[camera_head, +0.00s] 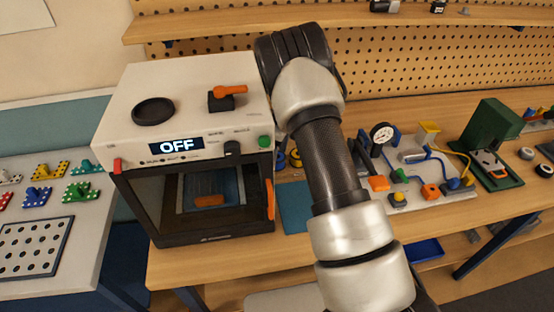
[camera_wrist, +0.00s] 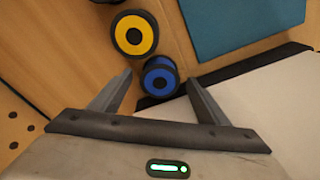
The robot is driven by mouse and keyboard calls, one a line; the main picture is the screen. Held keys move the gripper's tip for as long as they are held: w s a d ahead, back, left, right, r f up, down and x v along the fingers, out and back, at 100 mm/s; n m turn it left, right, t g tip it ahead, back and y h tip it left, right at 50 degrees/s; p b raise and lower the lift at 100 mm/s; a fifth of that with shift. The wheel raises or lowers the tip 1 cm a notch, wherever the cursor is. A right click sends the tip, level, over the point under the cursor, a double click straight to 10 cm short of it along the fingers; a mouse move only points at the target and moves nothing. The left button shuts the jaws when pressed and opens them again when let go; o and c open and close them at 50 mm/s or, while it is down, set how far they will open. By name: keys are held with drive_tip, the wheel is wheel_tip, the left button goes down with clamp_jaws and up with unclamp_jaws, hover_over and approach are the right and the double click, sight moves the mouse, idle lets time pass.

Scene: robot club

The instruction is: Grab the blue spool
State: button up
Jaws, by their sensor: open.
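The blue spool (camera_wrist: 160,70), with a dark centre, stands between the tips of my gripper's two fingers in the wrist view. My gripper (camera_wrist: 157,78) is open, one finger to the left of the spool and one to the right, with nothing held. I cannot tell how far the fingertips are above or below the spool's top. In the head view my arm hides the gripper, and small spools show only partly beside the arm.
A yellow spool (camera_wrist: 134,34) stands close to the blue one, up and left in the wrist view. A teal mat (camera_wrist: 240,22) lies to the right. The white oven-like machine (camera_head: 190,85) reading OFF stands left of my arm. A board of parts (camera_head: 415,170) lies right.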

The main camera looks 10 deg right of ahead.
drive_tip(key=shift+f, duration=0.3)
drive_tip(key=c, duration=1.2)
drive_tip(key=shift+r, duration=0.15)
